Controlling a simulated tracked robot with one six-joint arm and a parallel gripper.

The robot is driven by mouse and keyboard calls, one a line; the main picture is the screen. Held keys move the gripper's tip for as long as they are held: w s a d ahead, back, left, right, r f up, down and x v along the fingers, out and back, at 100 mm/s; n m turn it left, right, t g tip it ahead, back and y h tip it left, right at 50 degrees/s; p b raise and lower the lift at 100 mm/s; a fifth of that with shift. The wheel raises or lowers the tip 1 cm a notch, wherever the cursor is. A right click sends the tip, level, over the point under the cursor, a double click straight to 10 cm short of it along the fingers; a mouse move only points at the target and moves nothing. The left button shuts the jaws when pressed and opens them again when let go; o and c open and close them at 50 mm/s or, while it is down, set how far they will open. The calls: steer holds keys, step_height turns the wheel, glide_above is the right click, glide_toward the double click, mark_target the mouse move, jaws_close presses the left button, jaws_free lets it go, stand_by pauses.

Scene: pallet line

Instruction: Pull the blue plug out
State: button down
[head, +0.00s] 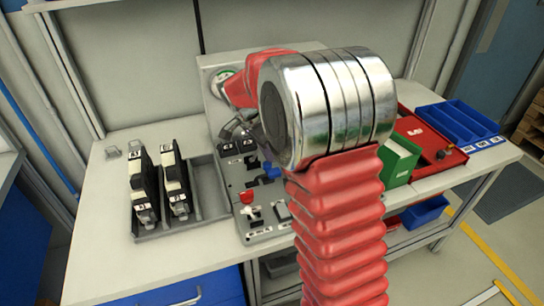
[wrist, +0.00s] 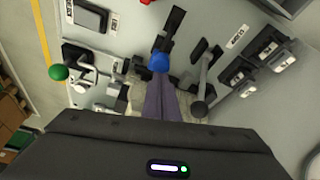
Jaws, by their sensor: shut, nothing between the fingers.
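The blue plug (head: 270,172) sits on the grey panel (head: 238,185), partly beside my arm in the head view. In the wrist view the blue plug (wrist: 159,62) is near the top middle, with a dark piece running up from it. My gripper (wrist: 161,82) is shut and empty in the wrist view, its fingertips just below the plug in the picture. I cannot tell if they touch it. In the head view my arm hides most of the gripper.
A red knob (head: 246,197) and switches share the panel. A grey tray (head: 207,190) with two black-and-white modules stands left. A green box (head: 398,160), a red tray (head: 430,140) and a blue bin (head: 462,120) stand right. The wrist view shows a green knob (wrist: 58,72).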

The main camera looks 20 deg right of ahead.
steer(key=v, duration=0.7)
steer(key=shift+d+r, duration=0.25)
steer(key=shift+r, duration=0.2)
stand_by(0.4)
steer(key=s+a+r+n+t+y, duration=0.1)
steer(key=s+a+n, duration=0.2)
steer(key=s, duration=0.6)
steer(key=s+a+r+n+t+y, duration=0.1)
steer(key=s+a+n+t, duration=0.1)
steer(key=s+n, duration=0.5)
steer(key=s+a+r+n+t+y, duration=0.1)
steer(key=s+a+n, duration=0.4)
steer(key=s, duration=0.7)
steer(key=shift+r+n+t+y, duration=0.3)
steer(key=shift+n+t+y, duration=0.1)
